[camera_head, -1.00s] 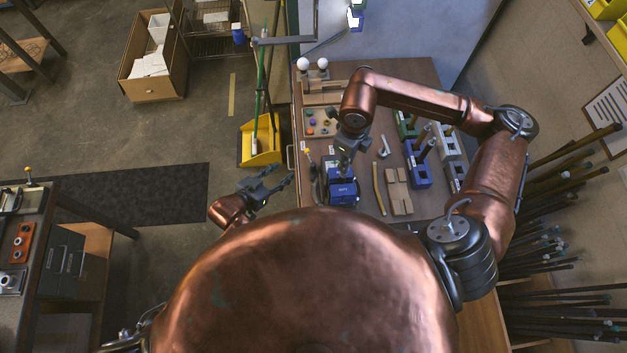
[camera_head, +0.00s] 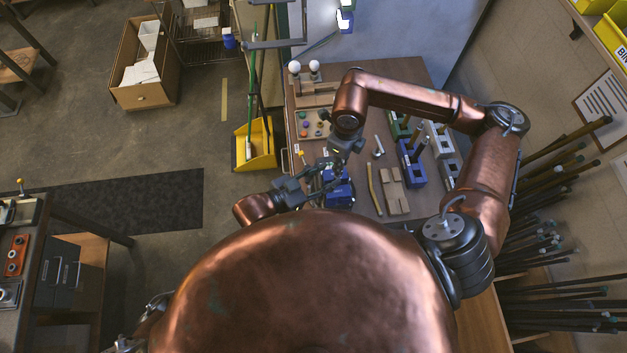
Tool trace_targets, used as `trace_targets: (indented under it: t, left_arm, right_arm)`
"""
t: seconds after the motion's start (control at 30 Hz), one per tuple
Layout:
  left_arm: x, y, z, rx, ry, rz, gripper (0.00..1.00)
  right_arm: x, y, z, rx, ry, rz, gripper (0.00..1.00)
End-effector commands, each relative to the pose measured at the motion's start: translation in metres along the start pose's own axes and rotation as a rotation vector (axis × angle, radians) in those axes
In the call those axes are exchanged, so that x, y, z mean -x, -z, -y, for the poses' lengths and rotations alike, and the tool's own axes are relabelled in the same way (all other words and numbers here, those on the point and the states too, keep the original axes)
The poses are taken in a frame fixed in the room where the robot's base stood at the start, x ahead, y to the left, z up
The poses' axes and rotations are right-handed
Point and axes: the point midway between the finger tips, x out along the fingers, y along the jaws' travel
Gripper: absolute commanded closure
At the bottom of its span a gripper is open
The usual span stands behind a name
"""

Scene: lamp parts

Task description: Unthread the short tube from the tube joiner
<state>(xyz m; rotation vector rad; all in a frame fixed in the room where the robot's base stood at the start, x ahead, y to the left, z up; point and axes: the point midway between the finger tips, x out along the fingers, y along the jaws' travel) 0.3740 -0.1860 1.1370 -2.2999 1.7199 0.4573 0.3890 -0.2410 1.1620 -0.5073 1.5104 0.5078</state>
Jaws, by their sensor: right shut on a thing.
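My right gripper (camera_head: 336,158) reaches down over the blue vise (camera_head: 340,194) on the bench. It is shut on a small part at the vise, which is mostly hidden by the gripper; I cannot tell whether it is the short tube or the tube joiner. My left gripper (camera_head: 322,179) is at the left side of the vise, just below my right gripper in the picture. Its fingers look spread and point right toward the vise. I cannot tell whether they touch anything. The thread between tube and joiner is too small to see.
The bench (camera_head: 360,165) carries a tray of coloured parts (camera_head: 312,124), a brass-coloured tube (camera_head: 374,189), a wooden block (camera_head: 395,190) and blue holders with upright tubes (camera_head: 411,168). White bulbs (camera_head: 314,66) stand at the back. A yellow dustpan (camera_head: 255,145) stands left of the bench.

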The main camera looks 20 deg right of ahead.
Motion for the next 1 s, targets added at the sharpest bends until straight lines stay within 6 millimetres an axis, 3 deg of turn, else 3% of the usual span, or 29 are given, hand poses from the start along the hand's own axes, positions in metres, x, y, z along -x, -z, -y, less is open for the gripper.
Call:
trace_targets:
  t: [0.2,0.4,0.73,1.0]
  left_arm:
    - [-0.036,0.0,0.0,0.0,-0.001,0.0,0.61]
    - [-0.052,0.0,0.0,-0.001,0.0,0.001,0.61]
    - [-0.055,0.0,0.0,0.0,0.0,0.001,0.61]
    - [-0.055,-0.001,0.0,0.0,0.001,0.001,0.79]
  right_arm:
    - [0.001,0.0,0.001,-0.001,0.001,0.001,1.0]
    - [0.0,0.0,0.001,-0.001,0.002,0.001,1.0]
    - [0.0,0.0,0.001,-0.001,0.002,0.001,1.0]
    - [0.0,0.0,0.001,-0.001,0.002,0.001,1.0]
